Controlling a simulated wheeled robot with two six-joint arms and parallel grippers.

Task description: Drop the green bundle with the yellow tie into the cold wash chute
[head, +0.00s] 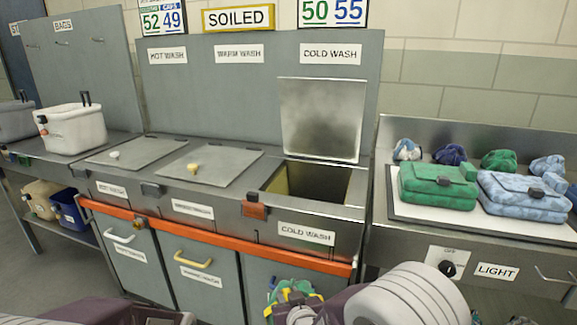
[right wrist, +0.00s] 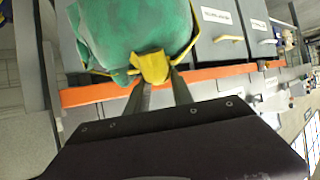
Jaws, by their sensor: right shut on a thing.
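The green bundle (right wrist: 135,35) hangs from my right gripper (right wrist: 163,85), whose fingers are shut on the yellow tie (right wrist: 152,67). The bundle also shows in part at the bottom of the head view (head: 281,292), in front of the cabinet and below the orange rail. The cold wash chute (head: 312,183) is an open square hole with its metal lid (head: 322,118) raised behind it. The bundle is outside the chute, lower and nearer to me. Part of my left gripper shows at the bottom left edge of the head view; its fingers are not clear.
The hot wash lid (head: 130,152) and warm wash lid (head: 210,166) are shut. An orange rail (head: 215,237) runs along the cabinet front. At right, a tray (head: 405,210) holds folded bags and small bundles. A white bin (head: 75,130) stands at left.

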